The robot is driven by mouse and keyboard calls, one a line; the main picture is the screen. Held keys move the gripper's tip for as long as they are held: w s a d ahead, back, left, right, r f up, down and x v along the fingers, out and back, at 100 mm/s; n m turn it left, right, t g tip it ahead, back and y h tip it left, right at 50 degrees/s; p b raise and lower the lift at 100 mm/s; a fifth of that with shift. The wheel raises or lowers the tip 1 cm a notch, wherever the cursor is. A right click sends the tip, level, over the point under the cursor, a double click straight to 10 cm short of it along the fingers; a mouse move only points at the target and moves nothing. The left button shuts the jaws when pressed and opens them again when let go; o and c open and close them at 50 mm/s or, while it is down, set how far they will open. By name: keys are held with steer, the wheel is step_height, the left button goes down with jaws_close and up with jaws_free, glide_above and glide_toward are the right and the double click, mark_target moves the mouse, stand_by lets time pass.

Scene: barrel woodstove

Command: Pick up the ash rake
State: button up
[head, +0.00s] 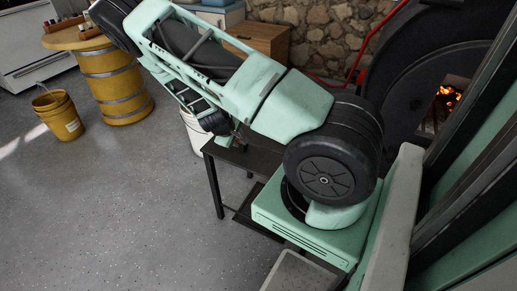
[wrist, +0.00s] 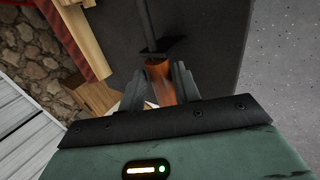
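In the wrist view, an orange-brown cylindrical handle (wrist: 160,82) lies between the two dark fingers of my gripper (wrist: 160,78). A thin black shaft (wrist: 148,22) and a dark flared piece (wrist: 160,48) show just beyond the handle; together they look like the ash rake. My fingers stand on either side of the handle and appear open, with narrow gaps beside it. The handle's near end is hidden by my gripper body. In the head view my arm covers this spot, and neither the rake nor the fingertips can be made out.
A dark table (head: 262,163) stands beneath my arm. A black stove (head: 400,100) with fire inside is at the right. A yellow barrel table (head: 115,80), a yellow bucket (head: 58,115) and a wooden box (head: 262,38) stand behind.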

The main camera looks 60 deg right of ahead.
steer(key=shift+x, duration=1)
jaws_close()
steer(key=shift+r, duration=0.15)
